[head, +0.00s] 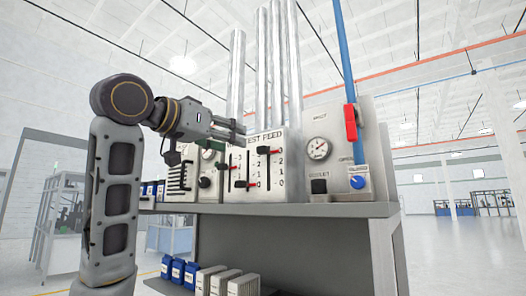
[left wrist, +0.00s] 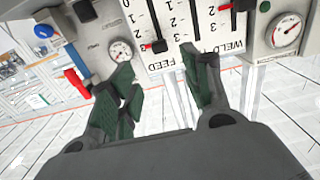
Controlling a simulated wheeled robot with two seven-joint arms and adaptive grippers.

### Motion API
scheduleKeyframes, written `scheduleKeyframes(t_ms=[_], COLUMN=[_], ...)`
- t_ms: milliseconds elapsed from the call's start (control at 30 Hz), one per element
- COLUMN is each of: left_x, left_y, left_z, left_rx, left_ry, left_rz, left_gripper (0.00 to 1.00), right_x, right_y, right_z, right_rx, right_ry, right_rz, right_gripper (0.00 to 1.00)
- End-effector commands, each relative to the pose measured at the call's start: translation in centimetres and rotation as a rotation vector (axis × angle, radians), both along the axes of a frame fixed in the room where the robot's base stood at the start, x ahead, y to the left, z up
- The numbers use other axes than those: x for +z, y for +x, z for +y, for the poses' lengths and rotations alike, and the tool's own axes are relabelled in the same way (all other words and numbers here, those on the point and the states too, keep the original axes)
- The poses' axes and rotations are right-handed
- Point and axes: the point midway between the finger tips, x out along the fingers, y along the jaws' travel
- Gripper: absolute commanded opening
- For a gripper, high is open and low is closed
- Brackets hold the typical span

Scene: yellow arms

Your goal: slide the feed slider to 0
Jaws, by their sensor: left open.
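The feed slider's handle (head: 264,150), dark with red, sits high in its slot beside the 3 mark, under the word FEED on the white panel (head: 284,190) in the head view. In the left wrist view the panel is upside down, and the feed handle (left wrist: 157,46) shows near the 3, with 0 at the slot's other end. My left gripper (head: 238,128) is in front of the panel's upper part, left of the handle in the head view, and hides part of the lettering. Its green-padded fingers (left wrist: 160,88) are open and empty; the handle appears beyond the fingertips. My right gripper is not in view.
A second slider handle (head: 241,184) sits low, left of the feed slot. A gauge (head: 318,148), red lever (head: 351,123) and blue knob (head: 357,182) are to the right. Vertical silver pipes (head: 277,70) rise behind. Blue containers (head: 178,269) stand on the shelf below.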

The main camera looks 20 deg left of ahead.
Motion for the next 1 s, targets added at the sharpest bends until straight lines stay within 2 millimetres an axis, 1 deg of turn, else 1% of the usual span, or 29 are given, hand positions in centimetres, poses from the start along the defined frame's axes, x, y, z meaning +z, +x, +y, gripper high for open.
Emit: scheduleKeyframes(t_ms=[167,367,1000], left_x=[0.0,0.0,0.2], left_y=[0.3,1.6,9.3], left_z=[-0.1,-0.6,-3.4], left_rx=[0.0,0.0,0.0], left_ry=[0.0,0.0,0.0], left_rz=[0.001,0.002,0.003], left_gripper=[0.48,0.48,0.48], right_x=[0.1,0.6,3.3], right_y=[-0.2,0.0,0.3], right_z=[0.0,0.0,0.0], right_rx=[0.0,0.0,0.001], right_ry=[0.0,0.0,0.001], right_rz=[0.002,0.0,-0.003], right_gripper=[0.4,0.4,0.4])
